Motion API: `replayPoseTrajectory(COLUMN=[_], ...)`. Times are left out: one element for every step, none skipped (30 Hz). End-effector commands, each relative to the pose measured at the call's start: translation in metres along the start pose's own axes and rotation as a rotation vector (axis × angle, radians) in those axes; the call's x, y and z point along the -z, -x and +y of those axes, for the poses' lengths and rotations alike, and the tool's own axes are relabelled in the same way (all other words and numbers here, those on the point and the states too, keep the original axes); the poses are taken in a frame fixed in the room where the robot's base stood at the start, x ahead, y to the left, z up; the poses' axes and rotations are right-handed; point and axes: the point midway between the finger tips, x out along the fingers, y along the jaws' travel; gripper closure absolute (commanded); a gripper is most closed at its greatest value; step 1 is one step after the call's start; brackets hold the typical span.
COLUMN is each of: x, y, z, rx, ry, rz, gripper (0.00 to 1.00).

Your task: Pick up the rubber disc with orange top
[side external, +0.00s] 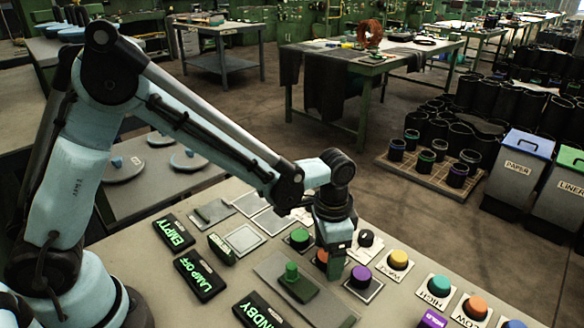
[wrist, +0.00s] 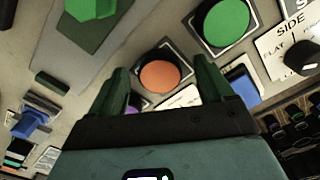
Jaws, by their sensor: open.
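An orange-topped disc (wrist: 160,78) in a dark square mount lies between the two fingers in the wrist view. In the side view its orange top (side external: 321,255) shows only in part, beside my gripper's fingers. My gripper (side external: 336,268) points down over the panel, close to this disc. In the wrist view my gripper (wrist: 161,70) is open, with a green finger on each side of the disc and nothing held. Whether the fingers touch the disc cannot be told. A second orange-topped piece (side external: 475,307) sits near the LOW label at the lower right of the side view.
Close by are a green disc (side external: 299,237), a purple one (side external: 360,275), a yellow one (side external: 398,258) and a black knob (side external: 366,238). Paper and liner bins (side external: 518,165) stand beyond the panel.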

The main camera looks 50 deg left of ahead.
Motion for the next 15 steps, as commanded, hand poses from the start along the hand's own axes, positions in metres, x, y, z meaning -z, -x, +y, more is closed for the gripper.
replayPoseTrajectory(x=[0.0000,0.0000,0.0000,0.0000,0.0000,0.0000,0.0000,0.0000,0.0000,0.0000,0.0000,0.0000,0.0000,0.0000,0.0000], y=[0.0000,0.0001,0.0001,0.0002,0.0002,0.0002,0.0003,0.0003,0.0003,0.0003,0.0003,0.0004,0.0004,0.0004,0.0004], z=[0.0001,0.0000,0.0001,0.0001,0.0001,0.0001,0.0001,0.0000,0.0000,0.0000,0.0000,0.0000,0.0000,0.0000,0.0000], rx=[0.000,0.000,0.000,0.000,0.000,0.000,0.000,0.000,0.000,0.000,0.000,0.000,0.000,0.000,0.000], ry=[0.000,0.000,0.000,0.000,0.000,0.000,0.000,0.000,0.000,0.000,0.000,0.000,0.000,0.000,0.000], rz=[0.000,0.000,0.000,0.000,0.000,0.000,0.000,0.000,0.000,0.000,0.000,0.000,0.000,0.000,0.000], gripper=[0.19,0.19,0.19,0.21,0.26,0.32,0.36,0.41,0.47,0.52,0.56,0.62,0.67,0.71,0.78])
